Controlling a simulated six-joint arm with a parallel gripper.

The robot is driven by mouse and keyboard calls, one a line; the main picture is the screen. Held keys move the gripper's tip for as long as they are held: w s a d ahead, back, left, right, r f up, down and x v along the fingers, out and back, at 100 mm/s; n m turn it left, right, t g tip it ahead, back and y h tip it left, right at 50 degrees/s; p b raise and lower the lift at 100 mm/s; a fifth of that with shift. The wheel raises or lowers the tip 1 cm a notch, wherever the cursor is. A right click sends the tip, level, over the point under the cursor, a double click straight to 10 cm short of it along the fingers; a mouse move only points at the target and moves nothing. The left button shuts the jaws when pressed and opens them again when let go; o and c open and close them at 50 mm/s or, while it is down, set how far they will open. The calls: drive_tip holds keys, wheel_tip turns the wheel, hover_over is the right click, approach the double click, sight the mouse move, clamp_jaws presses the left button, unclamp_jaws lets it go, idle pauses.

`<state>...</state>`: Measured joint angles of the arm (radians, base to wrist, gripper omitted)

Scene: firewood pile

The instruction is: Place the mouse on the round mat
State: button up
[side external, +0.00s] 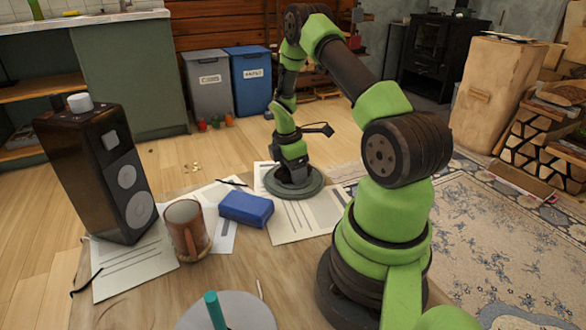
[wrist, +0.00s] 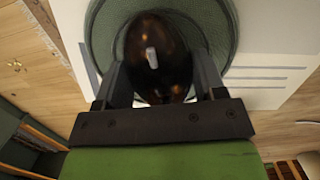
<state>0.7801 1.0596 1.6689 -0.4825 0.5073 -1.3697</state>
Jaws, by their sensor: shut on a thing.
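The mouse (wrist: 155,45) is dark brown and glossy with a pale scroll wheel, seen from above in the wrist view. My gripper (wrist: 160,68) is shut on it, one finger on each side. The round mat (wrist: 103,40) is grey-green and lies under the mouse in the wrist view. In the side view, my gripper (side external: 292,172) points down over the middle of the round mat (side external: 312,189), very low. The mouse is hard to make out there, and I cannot tell whether it touches the mat.
A blue case (side external: 246,209), a brown mug (side external: 187,232) and a black speaker (side external: 105,172) stand left of the mat. Papers (side external: 300,222) lie around and partly under it. A grey disc (side external: 255,312) with a teal stick (side external: 214,310) is at the front.

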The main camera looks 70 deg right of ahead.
drive_tip(key=o, duration=0.9)
drive_tip(key=shift+f, duration=0.1)
drive_tip(key=shift+o, duration=0.2)
drive_tip(key=w+a+r+m+t, duration=0.15)
drive_tip(key=a+r, duration=0.25)
drive_tip(key=r, duration=0.6)
drive_tip(key=w+a+r+m+t, duration=0.15)
drive_tip(key=a+r, duration=0.25)
drive_tip(key=r, duration=0.6)
drive_tip(key=s+a+r+m+t+y, duration=0.1)
drive_tip(key=s+a+r+m, duration=0.2)
drive_tip(key=a, duration=0.3)
drive_tip(key=s+a+r+m+t+y, duration=0.1)
drive_tip(key=s+a+r+m+t, duration=0.1)
drive_tip(key=a, duration=0.5)
drive_tip(key=s+a+r+m+t+y, duration=0.1)
drive_tip(key=s+a+r+m+t, duration=0.1)
drive_tip(key=s+a+r+m, duration=0.2)
drive_tip(key=s+a+m, duration=0.1)
drive_tip(key=s+a, duration=0.1)
drive_tip(key=a, duration=0.1)
drive_tip(key=shift+a+r, duration=0.25)
drive_tip(key=shift+r, duration=0.15)
